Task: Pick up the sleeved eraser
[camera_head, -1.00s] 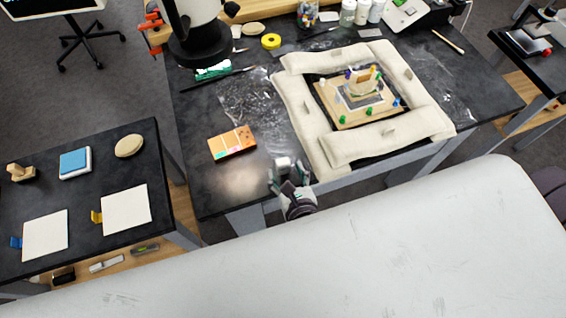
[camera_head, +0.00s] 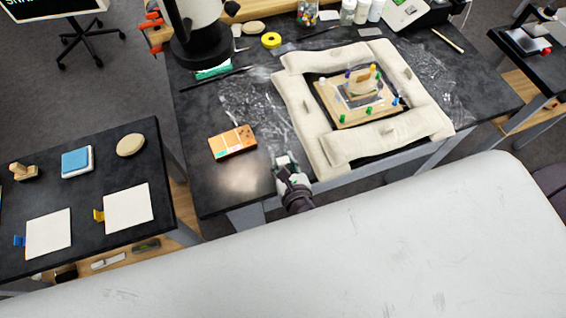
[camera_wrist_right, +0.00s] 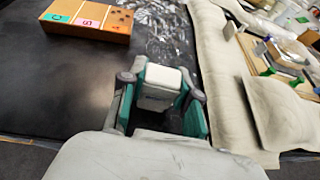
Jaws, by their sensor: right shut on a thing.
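A small pale block, the sleeved eraser (camera_wrist_right: 160,87), is between the teal-padded fingers of my right gripper (camera_wrist_right: 160,94) in the right wrist view. The fingers are shut on its sides, and its pale upper part shows above them. In the head view my right gripper (camera_head: 285,164) is over the near edge of the black worktable (camera_head: 205,190), left of the padded frame. The eraser is hard to make out there. I cannot tell whether it still touches the table. My left gripper is out of view.
The cream padded frame (camera_head: 312,125) around a board with coloured pins stands close to the right of my right gripper. An orange box (camera_head: 232,144) lies to the left. Crumpled clear film (camera_head: 250,95) lies behind. A side table (camera_head: 85,190) stands further left.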

